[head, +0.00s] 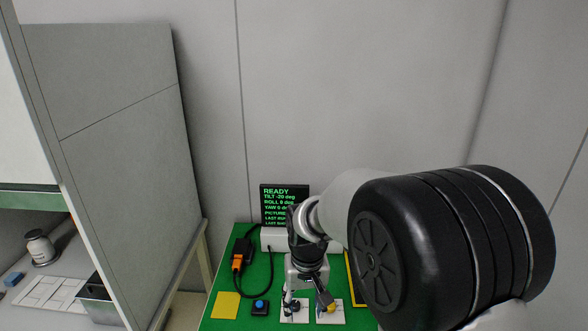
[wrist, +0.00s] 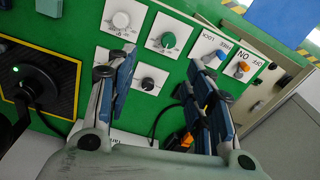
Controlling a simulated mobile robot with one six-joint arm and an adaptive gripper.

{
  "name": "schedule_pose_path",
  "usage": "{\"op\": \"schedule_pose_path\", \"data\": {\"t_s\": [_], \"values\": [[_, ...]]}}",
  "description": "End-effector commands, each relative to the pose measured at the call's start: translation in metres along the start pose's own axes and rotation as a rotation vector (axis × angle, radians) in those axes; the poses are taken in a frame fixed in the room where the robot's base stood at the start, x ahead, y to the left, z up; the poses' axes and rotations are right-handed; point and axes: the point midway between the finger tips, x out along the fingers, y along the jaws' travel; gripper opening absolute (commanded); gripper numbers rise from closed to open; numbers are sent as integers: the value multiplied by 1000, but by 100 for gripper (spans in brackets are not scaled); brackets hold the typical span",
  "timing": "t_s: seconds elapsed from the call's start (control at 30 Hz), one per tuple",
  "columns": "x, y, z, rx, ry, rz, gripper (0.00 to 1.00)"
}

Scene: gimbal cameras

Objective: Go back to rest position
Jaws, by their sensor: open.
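My arm reaches from the right of the head view down over a green-topped bench (head: 212,322). My gripper (head: 308,298) points down above white plates with knobs on the bench. In the wrist view its two fingers (wrist: 163,68) stand wide apart with nothing held between them. A blue LOCK/FREE control (wrist: 212,60) and an orange ON/OFF switch (wrist: 242,68) lie by the right finger. Whether the fingers touch the panel cannot be told.
A black display (head: 284,205) reads READY and TILT -20 deg. A grey partition (head: 125,150) stands left.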

Motion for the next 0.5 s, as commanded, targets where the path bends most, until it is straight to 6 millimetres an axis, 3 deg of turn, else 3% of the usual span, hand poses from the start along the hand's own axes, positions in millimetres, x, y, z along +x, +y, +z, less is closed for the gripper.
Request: {"op": "schedule_pose_path", "data": {"t_s": [0.03,0.2,0.4,0.5], "values": [[-28,10,10,13,32,-2,48],[-91,37,57,43,106,-2,48],[-142,61,124,78,196,6,48],[-156,70,160,96,240,13,48]]}}
